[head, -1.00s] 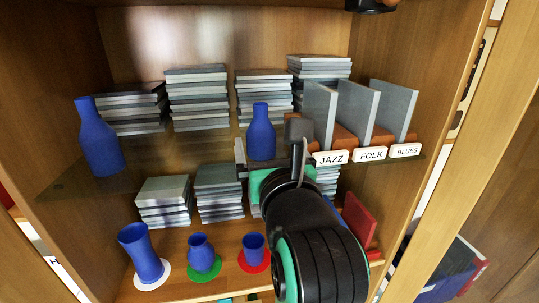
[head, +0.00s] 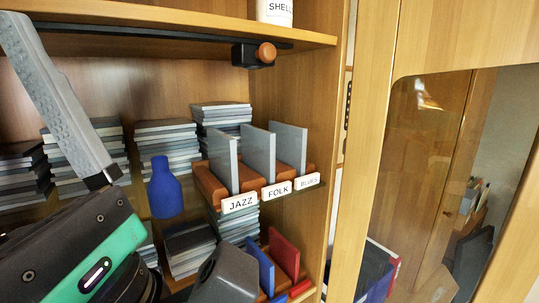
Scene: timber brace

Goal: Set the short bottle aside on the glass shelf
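The short blue bottle (head: 165,190) stands upright on the glass shelf (head: 200,208), in front of the grey stacks and left of the JAZZ divider. Nothing grips it. My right gripper (head: 58,95) is large and close to the camera at the left, apart from the bottle. One long, ribbed grey finger shows at the end of its black and green body, with nothing against its pad, and it looks open. The other finger is not clearly visible. The taller bottle is out of the picture. My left gripper is not in view.
Right of the bottle stand grey dividers in brown blocks labelled JAZZ (head: 239,203), FOLK (head: 277,189) and BLUES (head: 308,180). Below are blue (head: 259,264) and red (head: 285,254) panels. A black fitting with an orange knob (head: 265,53) hangs under the upper board.

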